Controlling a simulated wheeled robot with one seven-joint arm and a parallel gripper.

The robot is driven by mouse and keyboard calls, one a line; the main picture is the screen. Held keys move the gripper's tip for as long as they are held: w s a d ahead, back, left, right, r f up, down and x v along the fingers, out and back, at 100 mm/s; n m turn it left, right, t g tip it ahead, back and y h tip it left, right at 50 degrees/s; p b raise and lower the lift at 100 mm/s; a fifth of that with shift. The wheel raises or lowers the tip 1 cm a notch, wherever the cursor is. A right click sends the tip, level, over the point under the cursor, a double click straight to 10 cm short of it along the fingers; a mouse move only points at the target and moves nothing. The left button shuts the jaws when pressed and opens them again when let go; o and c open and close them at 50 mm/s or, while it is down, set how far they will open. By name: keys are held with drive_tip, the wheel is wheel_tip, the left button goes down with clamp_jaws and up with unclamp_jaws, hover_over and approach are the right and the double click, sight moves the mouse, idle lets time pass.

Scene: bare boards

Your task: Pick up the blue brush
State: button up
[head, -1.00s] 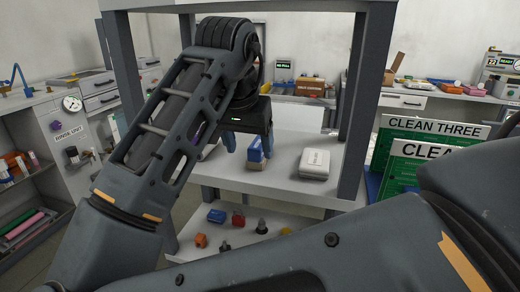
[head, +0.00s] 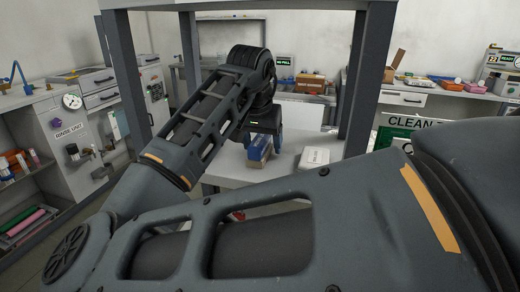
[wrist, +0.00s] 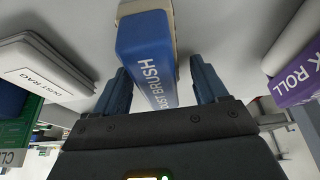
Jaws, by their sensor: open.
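The blue brush (wrist: 146,45) is a blue block marked "DUST BRUSH" with a tan part at its far end. In the head view the brush (head: 258,148) is on the white shelf. My gripper (wrist: 162,86) is open, with one blue finger on each side of the brush's near part. I cannot tell whether either finger touches it.
A white dust rag pack (head: 314,156) lies right of the brush on the shelf; it also shows in the wrist view (wrist: 42,72). A purple roll (wrist: 301,80) lies on the other side. Grey shelf posts (head: 356,85) stand around my arm.

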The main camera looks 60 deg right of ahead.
sight(261, 136)
drive_tip(key=shift+c, duration=0.3)
drive_tip(key=c, duration=1.1)
drive_tip(key=shift+r, duration=0.6)
drive_tip(key=shift+v, duration=1.15)
drive_tip(key=s+a+b, duration=0.1)
drive_tip(key=s+a, duration=0.1)
drive_tip(key=a, duration=1.5)
drive_tip(key=shift+s+b, duration=0.2)
drive_tip(key=shift+b, duration=0.15)
drive_tip(key=shift+r, duration=0.1)
